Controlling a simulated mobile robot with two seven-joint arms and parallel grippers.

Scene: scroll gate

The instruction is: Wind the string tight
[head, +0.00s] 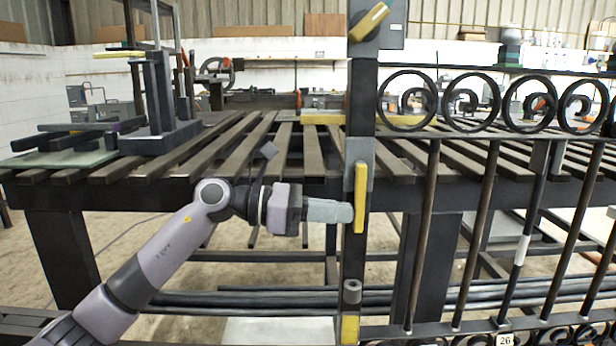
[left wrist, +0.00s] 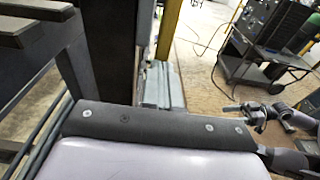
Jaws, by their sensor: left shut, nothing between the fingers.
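I cannot make out a string in either view. A dark gate post (head: 353,260) stands at the middle of the head view. It carries a tilted yellow handle (head: 369,22) at its top and an upright yellow bar (head: 360,198) on a grey plate halfway up. A grey cylinder (head: 352,291) sits lower on the post. My left gripper (head: 343,212) is shut and empty, its tips just left of the yellow bar; I cannot tell whether they touch. Its grey fingers (left wrist: 162,85) also show in the left wrist view. My right gripper is not in the head view.
A scroll gate (head: 480,128) with dark upright bars fills the right side. A slatted metal table (head: 215,140) stands behind the post, with dark steel pieces (head: 160,95) on its left. A dark cart (left wrist: 265,55) stands at the right in the left wrist view.

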